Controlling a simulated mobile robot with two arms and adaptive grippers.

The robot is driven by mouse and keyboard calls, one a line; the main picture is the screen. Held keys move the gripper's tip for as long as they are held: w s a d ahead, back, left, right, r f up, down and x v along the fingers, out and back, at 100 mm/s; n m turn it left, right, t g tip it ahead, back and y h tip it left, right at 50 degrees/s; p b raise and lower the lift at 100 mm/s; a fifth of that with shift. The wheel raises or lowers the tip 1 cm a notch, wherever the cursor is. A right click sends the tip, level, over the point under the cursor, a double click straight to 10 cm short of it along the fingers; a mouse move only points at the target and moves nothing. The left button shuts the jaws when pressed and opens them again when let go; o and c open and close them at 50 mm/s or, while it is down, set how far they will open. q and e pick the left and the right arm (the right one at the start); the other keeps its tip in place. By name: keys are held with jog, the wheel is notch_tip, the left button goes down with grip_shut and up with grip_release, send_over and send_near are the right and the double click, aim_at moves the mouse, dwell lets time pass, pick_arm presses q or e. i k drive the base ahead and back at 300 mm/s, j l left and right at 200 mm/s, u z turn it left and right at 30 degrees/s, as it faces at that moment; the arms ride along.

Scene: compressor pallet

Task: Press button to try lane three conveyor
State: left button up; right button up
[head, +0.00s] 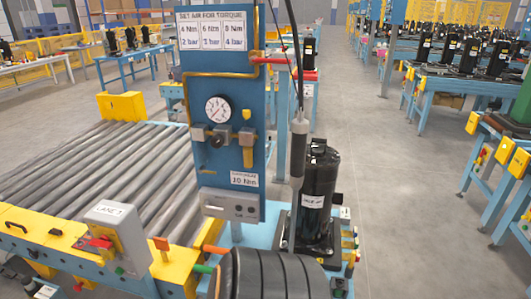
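A grey control box (121,238) stands at the front edge of the roller conveyor (95,175), at the lower left. Its sloped white label (110,211) seems to read "LANE 3", but the number is not sharp. Red parts (97,243) and a small green part (119,270) show on its front. Which of them is the button is too small to tell. A dark round part (55,232) sits on the yellow conveyor rail to its left.
A blue board (222,120) with a pressure gauge (218,109) stands right of the rollers. A black compressor (317,195) stands behind a hanging tool (298,150). Clear grey floor (410,200) lies right, before more compressor benches.

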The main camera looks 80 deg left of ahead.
aim_at(119, 271)
jog(key=u, duration=3.9)
